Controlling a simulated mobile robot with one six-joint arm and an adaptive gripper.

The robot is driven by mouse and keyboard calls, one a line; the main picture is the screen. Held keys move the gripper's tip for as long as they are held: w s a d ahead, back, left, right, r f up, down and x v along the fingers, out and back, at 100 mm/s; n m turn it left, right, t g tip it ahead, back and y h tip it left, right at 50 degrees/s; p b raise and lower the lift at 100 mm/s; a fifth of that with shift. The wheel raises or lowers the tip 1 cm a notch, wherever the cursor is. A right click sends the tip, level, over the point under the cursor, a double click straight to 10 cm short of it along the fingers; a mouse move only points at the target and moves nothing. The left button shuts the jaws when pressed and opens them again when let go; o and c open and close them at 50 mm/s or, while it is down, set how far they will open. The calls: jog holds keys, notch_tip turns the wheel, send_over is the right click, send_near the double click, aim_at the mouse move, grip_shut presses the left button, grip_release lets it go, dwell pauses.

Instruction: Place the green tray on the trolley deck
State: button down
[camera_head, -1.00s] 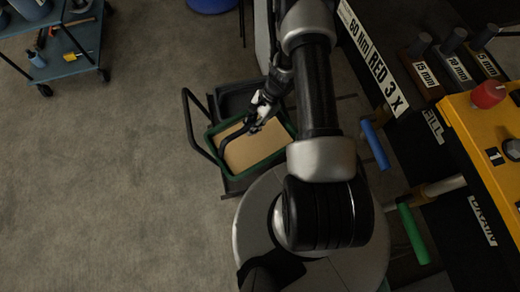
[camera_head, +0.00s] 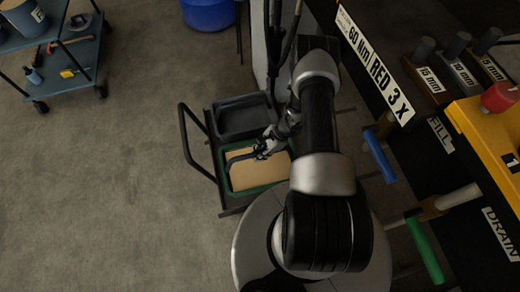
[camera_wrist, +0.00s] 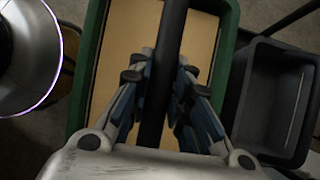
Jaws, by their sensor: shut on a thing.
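The green tray (camera_head: 224,172) has a tan inside and a black bar handle (camera_wrist: 172,50) arching across it. In the head view it lies level over the front part of the dark trolley deck (camera_head: 236,209), lined up with the deck edges. I cannot tell whether it touches the deck or hangs just above it. My gripper (camera_head: 263,151) is at the handle. In the wrist view its two fingers (camera_wrist: 160,78) close around the black bar, with the green rim (camera_wrist: 221,60) on both sides below.
A black bin (camera_head: 243,118) stands on the deck's back part, close beside the tray. The trolley's push handle (camera_head: 189,143) rises at left. A bench with a blue handle (camera_head: 379,156) and a green handle (camera_head: 425,252) is at right. Open floor lies left.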

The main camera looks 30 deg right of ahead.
notch_tip(320, 180, down, 10)
jog(key=b, duration=0.3)
jog(key=shift+w+r, duration=0.15)
dwell(0.3)
jog(key=c, duration=1.5)
grip_release()
jog(key=shift+o, duration=0.2)
